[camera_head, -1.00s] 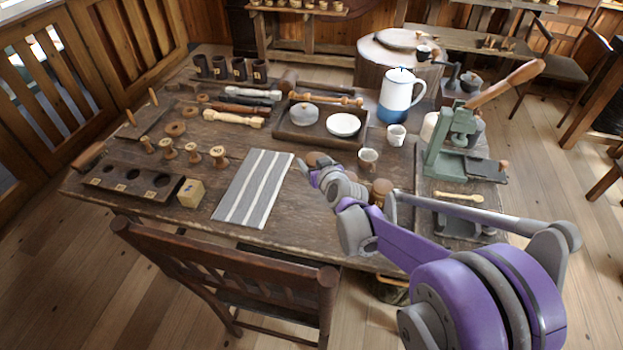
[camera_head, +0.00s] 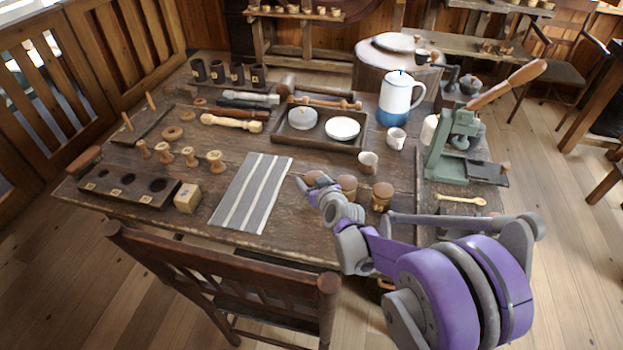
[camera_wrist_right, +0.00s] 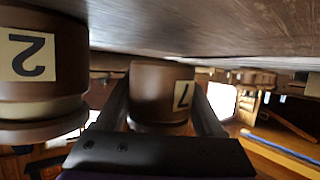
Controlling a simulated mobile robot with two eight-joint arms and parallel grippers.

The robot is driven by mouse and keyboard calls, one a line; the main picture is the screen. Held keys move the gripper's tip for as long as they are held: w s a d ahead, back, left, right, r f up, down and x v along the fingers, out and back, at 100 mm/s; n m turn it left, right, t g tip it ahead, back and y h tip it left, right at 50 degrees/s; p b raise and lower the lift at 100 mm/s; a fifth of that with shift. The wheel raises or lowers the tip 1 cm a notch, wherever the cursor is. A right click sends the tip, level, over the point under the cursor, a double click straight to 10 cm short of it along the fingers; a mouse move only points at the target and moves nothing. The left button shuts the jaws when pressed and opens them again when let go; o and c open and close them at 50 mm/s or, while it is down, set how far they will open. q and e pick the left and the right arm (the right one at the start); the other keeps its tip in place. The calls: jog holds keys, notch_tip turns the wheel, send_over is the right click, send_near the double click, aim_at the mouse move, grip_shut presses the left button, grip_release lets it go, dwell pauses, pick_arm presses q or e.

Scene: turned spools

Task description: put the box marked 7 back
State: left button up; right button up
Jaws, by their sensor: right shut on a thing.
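The box marked 7 is a round brown turned wooden box (camera_wrist_right: 150,90). It sits between the fingers of my right gripper (camera_head: 307,188), which is shut on it; the right wrist view shows it upside down, with the 7 on a pale label. In the head view the box (camera_head: 315,177) is partly hidden by the gripper, at the left end of a short row. I cannot tell whether its base touches the table. The box marked 2 (camera_wrist_right: 40,70) stands close beside it, apart from the fingers, and shows in the head view (camera_head: 347,186). My left gripper is out of view.
Another round wooden box (camera_head: 382,194) stands right of the box marked 2. A striped cloth (camera_head: 252,190) lies to the left. A small cup (camera_head: 368,161) and a dark tray (camera_head: 283,137) are behind. A green press (camera_head: 455,150) stands at the right.

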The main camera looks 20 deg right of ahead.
jog(key=shift+f, duration=0.15)
jog(key=o, duration=1.2)
jog(key=shift+o, duration=0.2)
jog(key=shift+r, duration=0.4)
jog(key=p+v, duration=0.2)
jog(key=v, duration=0.9)
jog(key=shift+w+r+p, duration=0.1)
jog(key=shift+r+p, duration=0.1)
jog(key=shift+p, duration=0.15)
jog(key=shift+s+r, duration=0.15)
jog(key=shift+s, duration=0.45)
